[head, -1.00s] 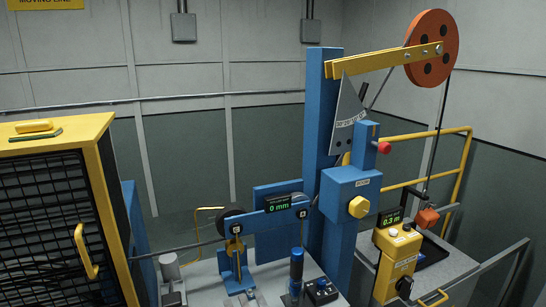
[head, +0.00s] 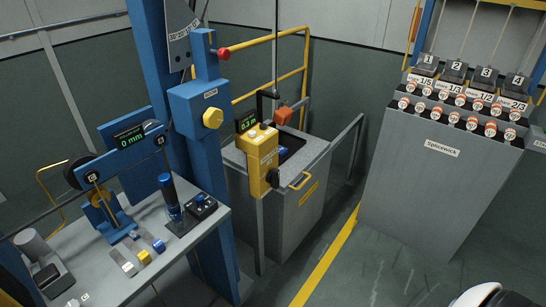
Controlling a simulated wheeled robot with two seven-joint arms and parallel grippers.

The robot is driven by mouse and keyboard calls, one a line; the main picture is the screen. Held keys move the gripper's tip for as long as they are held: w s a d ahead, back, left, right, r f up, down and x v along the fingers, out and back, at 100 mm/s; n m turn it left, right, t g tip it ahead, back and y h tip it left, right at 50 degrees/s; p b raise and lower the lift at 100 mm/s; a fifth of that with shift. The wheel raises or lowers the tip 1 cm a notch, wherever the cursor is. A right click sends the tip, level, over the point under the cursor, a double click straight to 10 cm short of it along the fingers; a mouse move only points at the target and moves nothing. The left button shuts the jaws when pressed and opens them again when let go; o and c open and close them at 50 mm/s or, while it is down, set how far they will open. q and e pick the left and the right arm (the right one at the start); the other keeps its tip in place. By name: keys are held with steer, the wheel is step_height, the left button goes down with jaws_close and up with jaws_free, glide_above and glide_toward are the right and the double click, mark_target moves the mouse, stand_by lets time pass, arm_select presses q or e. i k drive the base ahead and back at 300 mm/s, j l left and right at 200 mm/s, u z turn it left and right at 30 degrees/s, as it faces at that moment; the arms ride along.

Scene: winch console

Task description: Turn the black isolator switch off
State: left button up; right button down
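A yellow control box (head: 262,155) stands at the left edge of a grey cabinet, with a green display reading 0.3 m (head: 247,122) at its top left. A black knob (head: 273,178), which looks like the isolator switch, sits on the right side of the box, low down. It is small and seen at an angle, so I cannot tell its position. Neither of my grippers is in view.
A grey Splicewick rack (head: 440,170) stands right. Floor between is clear, with a yellow line (head: 325,262).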

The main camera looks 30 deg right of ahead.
mark_target(272, 177)
steer(key=i+l+u, duration=0.1)
steer(key=l, duration=0.5)
steer(key=i+l+u, duration=0.15)
steer(key=l, duration=0.5)
steer(key=i+l+u, duration=0.1)
steer(key=l, duration=0.5)
steer(key=i+l+u, duration=0.15)
steer(key=l, duration=0.5)
steer(key=k, duration=0.05)
